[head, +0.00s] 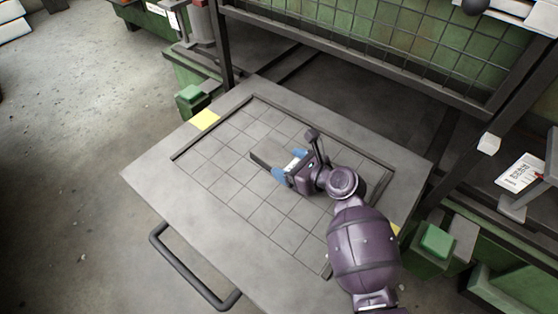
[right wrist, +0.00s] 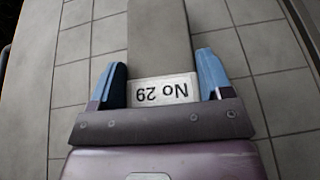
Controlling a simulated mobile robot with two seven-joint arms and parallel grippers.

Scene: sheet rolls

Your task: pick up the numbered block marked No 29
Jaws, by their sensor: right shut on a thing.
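The numbered block is a long grey bar (right wrist: 157,40) with a white label reading "No 29" upside down in the right wrist view. My right gripper (right wrist: 161,78) has its blue fingers on either side of the block at the label end. In the head view the right gripper (head: 290,165) is over the middle of the gridded table, shut on the block (head: 268,163), which sticks out to the left. Whether the block rests on the surface or is slightly raised, I cannot tell. My left gripper is not in view.
A green mesh frame (head: 400,45) stands behind. A white printed sheet (head: 520,172) is at the right.

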